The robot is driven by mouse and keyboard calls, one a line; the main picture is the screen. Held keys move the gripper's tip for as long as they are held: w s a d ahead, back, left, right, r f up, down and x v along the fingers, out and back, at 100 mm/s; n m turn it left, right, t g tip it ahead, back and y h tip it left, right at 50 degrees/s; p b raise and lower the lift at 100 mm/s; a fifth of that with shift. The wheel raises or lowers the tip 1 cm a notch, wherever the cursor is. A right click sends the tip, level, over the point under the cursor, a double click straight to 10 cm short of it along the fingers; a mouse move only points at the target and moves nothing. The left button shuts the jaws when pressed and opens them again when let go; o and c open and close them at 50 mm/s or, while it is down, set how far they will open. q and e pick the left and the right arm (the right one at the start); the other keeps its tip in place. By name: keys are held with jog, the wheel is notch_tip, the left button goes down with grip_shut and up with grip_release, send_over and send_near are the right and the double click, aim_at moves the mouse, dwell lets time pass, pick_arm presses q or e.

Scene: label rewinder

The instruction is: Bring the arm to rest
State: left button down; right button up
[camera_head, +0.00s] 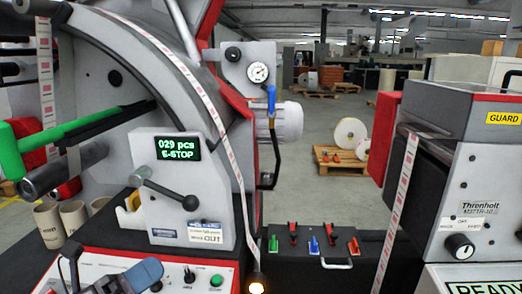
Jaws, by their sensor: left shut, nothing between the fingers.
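My left gripper (72,252) shows at the bottom left, dark and partly cut off by the frame's lower edge. Its fingers are together with nothing between them. It is in front of the red-and-white control panel (105,262) of the label rewinder, and I cannot tell whether it touches the panel. A blue-grey part beside it looks like part of my arm. My right gripper is not in view. The rewinder's display (165,148) reads "029 pcs E-STOP". A lever with a black knob (190,202) sits below the display.
A green bar (70,127) and grey rollers stand at the left, above several cardboard cores (73,216). A label web (220,115) runs down the machine. A black bench (325,270) has coloured clips. A grey unit (470,200) stands right.

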pick_arm(q)
jog(key=s+a+f+n+t+y, duration=0.1)
jog(key=s+a+f+n+y, duration=0.1)
jog(key=a+f+n+y, duration=0.75)
jog(key=s+a+f+n+t+y, duration=0.15)
jog(key=a+f+n+y, duration=0.3)
jog(key=n+y, duration=1)
jog(key=s+d+f+n+g+h, duration=0.25)
jog(key=s+f+n+g, duration=0.4)
jog(key=s, duration=0.35)
jog(key=s+d+f+n+g+h, duration=0.1)
jog(key=s+f+n+g+h, duration=0.3)
jog(key=s+f+n+g, duration=0.45)
jog(key=w+f+m+t, duration=0.3)
jog(key=w+f+t, duration=0.4)
jog(key=t, duration=0.3)
jog(key=shift+w+d+f+h, duration=0.15)
jog(key=shift+w+d+h, duration=0.15)
jog(key=shift+d+h, duration=0.05)
jog(key=shift+t, duration=0.25)
